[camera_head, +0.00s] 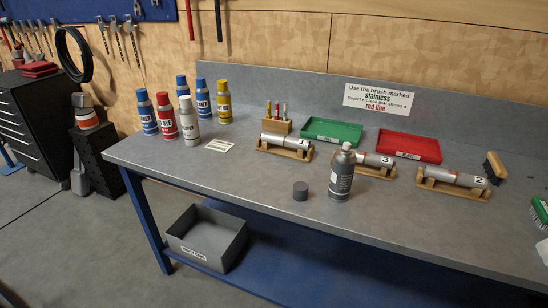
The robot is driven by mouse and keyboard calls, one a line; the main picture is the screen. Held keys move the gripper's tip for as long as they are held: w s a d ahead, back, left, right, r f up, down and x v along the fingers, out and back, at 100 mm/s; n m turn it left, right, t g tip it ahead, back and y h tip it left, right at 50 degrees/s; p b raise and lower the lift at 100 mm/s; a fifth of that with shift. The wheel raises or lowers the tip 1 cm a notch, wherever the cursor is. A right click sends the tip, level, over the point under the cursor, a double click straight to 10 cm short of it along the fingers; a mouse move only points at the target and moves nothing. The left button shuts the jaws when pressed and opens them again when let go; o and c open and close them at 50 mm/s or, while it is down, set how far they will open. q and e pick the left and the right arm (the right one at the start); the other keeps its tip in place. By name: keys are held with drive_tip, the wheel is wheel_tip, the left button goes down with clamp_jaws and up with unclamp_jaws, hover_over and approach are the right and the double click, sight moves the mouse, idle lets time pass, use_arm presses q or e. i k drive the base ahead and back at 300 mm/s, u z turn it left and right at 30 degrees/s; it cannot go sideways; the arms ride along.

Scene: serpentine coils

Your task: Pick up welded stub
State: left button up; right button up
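Three metal welded stubs lie on wooden cradles on the grey workbench (255,205). The stub marked 1 (284,141) is left of centre. The stub marked 3 (373,159) is in the middle, its left part hidden behind a grey spray can (341,178). The stub marked 2 (452,177) is at the right. Each stub rests lengthwise in its cradle. Neither of my grippers is in view.
Several coloured cans, including a red one (165,118), stand at left. Behind the stubs are a green tray (332,132), a red tray (409,146) and a sign (379,99). Brushes (495,167) lie at right.

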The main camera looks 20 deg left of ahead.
sight(272, 138)
drive_tip(key=z, duration=0.1)
drive_tip(key=k, duration=0.5)
drive_tip(key=u, duration=1.2)
drive_tip(key=i, duration=1.5)
drive_tip(key=z, duration=0.55)
